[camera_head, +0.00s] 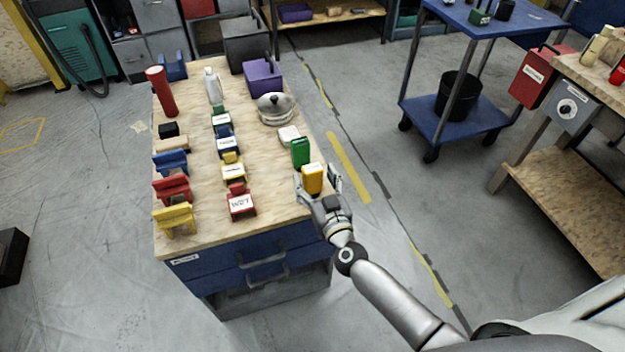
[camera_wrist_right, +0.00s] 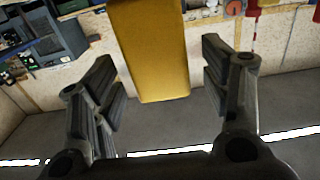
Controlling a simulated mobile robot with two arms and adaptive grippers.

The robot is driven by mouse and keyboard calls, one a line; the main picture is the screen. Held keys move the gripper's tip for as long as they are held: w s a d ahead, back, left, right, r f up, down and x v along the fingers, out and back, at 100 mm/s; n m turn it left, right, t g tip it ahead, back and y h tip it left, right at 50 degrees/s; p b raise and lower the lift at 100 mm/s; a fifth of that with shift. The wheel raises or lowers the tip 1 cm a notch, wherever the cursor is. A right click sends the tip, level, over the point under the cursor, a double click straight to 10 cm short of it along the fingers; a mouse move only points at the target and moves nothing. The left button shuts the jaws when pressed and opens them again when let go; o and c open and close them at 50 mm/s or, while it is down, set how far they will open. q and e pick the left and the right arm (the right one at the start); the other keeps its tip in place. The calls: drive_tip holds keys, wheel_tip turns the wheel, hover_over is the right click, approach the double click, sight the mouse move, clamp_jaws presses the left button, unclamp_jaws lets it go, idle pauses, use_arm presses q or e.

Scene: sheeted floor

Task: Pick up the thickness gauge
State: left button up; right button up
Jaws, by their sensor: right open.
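A yellow upright block (camera_head: 312,178), which looks like the thickness gauge though I cannot read a label, stands at the right edge of the wooden bench top. It also shows in the right wrist view as a tall yellow face (camera_wrist_right: 150,50). My right gripper (camera_head: 319,184) is open at the bench's near right corner. Its fingers lie to the left and right of the yellow block, with a gap on each side in the right wrist view. The block's base is partly hidden by the gripper in the head view. My left gripper is not in view.
A green block (camera_head: 300,152) stands just behind the yellow one. A white item (camera_head: 289,134) and a lidded pot (camera_head: 275,108) are farther back. The blue trolley (camera_head: 468,128) is apart to the right.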

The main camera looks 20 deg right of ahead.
drive_tip(key=shift+w, duration=1.05)
drive_tip(key=c, duration=1.1)
drive_tip(key=shift+c, duration=0.5)
drive_tip(key=shift+r, duration=0.1)
